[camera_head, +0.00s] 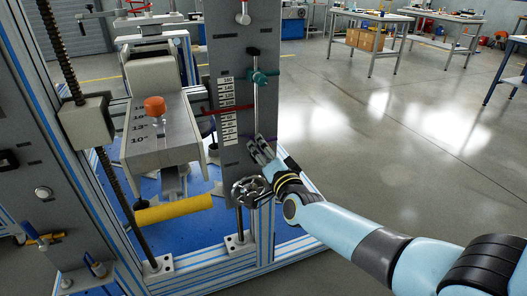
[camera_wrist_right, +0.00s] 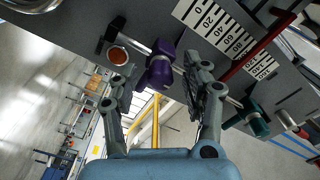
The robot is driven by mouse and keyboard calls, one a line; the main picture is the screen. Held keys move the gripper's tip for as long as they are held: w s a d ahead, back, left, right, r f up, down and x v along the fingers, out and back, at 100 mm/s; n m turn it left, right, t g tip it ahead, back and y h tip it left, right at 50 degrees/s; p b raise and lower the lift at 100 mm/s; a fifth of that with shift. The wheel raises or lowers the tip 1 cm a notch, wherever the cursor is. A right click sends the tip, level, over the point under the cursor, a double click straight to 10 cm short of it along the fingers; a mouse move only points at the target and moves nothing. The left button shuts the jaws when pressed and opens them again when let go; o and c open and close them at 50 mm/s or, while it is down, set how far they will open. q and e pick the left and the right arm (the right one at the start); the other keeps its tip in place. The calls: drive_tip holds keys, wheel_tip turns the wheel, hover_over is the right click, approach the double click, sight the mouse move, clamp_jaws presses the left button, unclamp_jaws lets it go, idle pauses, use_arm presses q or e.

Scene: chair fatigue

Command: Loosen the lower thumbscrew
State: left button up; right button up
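The lower thumbscrew is a purple knob (camera_wrist_right: 160,68) on a thin metal rod (camera_wrist_right: 138,46), near the 0 end of the scale. In the head view it is mostly hidden behind my right gripper (camera_head: 262,150). In the right wrist view my right gripper (camera_wrist_right: 160,82) is open, with one finger on each side of the purple knob. I see gaps between the fingers and the knob; contact is not clear. The upper teal thumbscrew (camera_head: 262,76) sits higher on the rod and also shows in the wrist view (camera_wrist_right: 252,116). My left gripper is not in view.
A grey upright plate (camera_head: 225,60) carries the scale (camera_head: 228,112) and a red pointer (camera_head: 235,109). A handwheel (camera_head: 250,191) stands just below my right gripper. A grey block with an orange knob (camera_head: 154,105) is to the left. Open floor lies to the right.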

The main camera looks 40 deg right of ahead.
drive_tip(key=shift+s, duration=0.1)
drive_tip(key=v, duration=1.1)
drive_tip(key=shift+s+a, duration=0.2)
drive_tip(key=shift+s, duration=0.2)
drive_tip(key=s+a+f+n+g+y, duration=0.1)
drive_tip(key=s+f+n+g, duration=0.3)
drive_tip(key=s+f, duration=0.75)
drive_tip(key=s+a+f+n+g+y, duration=0.1)
drive_tip(key=s+f+n+g+y, duration=0.2)
drive_tip(key=s+f, duration=0.85)
drive_tip(key=s+f+n+g, duration=0.3)
drive_tip(key=s+f+g, duration=0.2)
drive_tip(key=s, duration=0.5)
drive_tip(key=s+f+n+g, duration=0.4)
drive_tip(key=s+f, duration=0.5)
drive_tip(key=s, duration=0.1)
drive_tip(key=shift+f+g+h, duration=0.4)
